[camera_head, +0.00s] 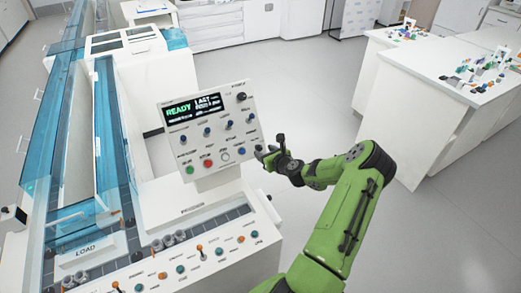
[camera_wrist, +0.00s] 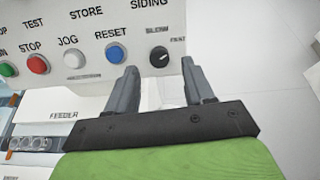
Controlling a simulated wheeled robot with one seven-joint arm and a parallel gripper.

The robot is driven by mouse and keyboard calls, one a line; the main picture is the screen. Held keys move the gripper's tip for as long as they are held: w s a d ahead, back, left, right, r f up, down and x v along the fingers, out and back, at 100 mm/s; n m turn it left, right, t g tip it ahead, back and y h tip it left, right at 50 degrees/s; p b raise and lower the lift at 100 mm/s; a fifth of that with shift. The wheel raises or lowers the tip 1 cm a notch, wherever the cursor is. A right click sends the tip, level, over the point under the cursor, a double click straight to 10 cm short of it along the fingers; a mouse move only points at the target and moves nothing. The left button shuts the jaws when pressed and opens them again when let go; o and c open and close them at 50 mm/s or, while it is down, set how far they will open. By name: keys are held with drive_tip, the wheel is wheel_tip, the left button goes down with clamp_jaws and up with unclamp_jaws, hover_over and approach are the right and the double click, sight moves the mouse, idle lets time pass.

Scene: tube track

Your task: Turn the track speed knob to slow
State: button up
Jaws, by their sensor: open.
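The track speed knob (camera_wrist: 159,57) is a small round black dial at the lower right of the white control panel (camera_head: 176,150). SLOW is printed above it and FAST to its upper right. A short pale mark on its face seems to point to the upper right, towards FAST. My gripper (camera_wrist: 159,68) is open and empty, with one grey finger on each side of the knob in the wrist view. Whether the fingers reach the knob's depth I cannot tell. In the head view my gripper (camera_head: 262,152) is at the panel's lower right edge and hides the knob's details.
A blue RESET button (camera_wrist: 115,54), a white JOG button (camera_wrist: 74,58) and a red STOP button (camera_wrist: 38,64) sit in a row left of the knob. The feeder deck (camera_head: 190,222) lies below the panel. Open floor lies to the right.

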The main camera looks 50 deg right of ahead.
sight(261, 149)
drive_tip(key=x, duration=0.4)
clamp_jaws()
idle(0.4)
drive_tip(key=n+y+b, duration=0.1)
drive_tip(key=n+b, duration=0.2)
drive_tip(key=n, duration=0.4)
drive_tip(key=shift+d+f+b, duration=0.1)
drive_tip(key=shift+b, duration=0.3)
drive_tip(key=n+b, duration=0.3)
drive_tip(key=n, duration=0.2)
drive_tip(key=shift+n+y, duration=0.3)
drive_tip(key=shift+y, duration=0.1)
drive_tip(key=shift+g, duration=0.3)
